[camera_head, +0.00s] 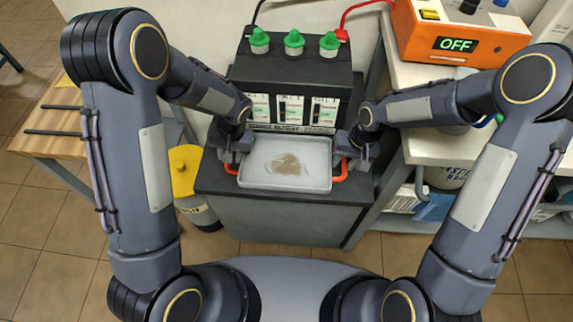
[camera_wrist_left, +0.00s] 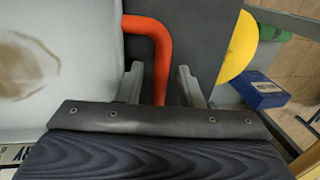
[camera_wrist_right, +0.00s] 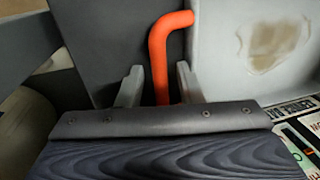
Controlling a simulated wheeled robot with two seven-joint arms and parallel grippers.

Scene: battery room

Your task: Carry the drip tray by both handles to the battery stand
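The drip tray (camera_head: 314,158) is pale grey with a brown stain inside, level over the front of the dark cabinet top (camera_head: 215,184). It appears to rest there. Its orange left handle (camera_head: 230,168) and right handle (camera_head: 342,174) stick out at the sides. My left gripper (camera_head: 235,158) is at the left handle; in the left wrist view its open fingers stand either side of the orange bar (camera_wrist_left: 160,70) with gaps. My right gripper (camera_head: 351,158) is likewise open around the right handle bar (camera_wrist_right: 159,65). I cannot tell for certain which furniture is the battery stand.
A black battery (camera_head: 290,72) with green caps stands behind the tray. A wooden bench (camera_head: 50,130) with black bars is at left, and a yellow-topped container (camera_head: 186,165) beside the cabinet. An orange device (camera_head: 460,35) reading OFF sits on the white bench at right. Front floor is clear.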

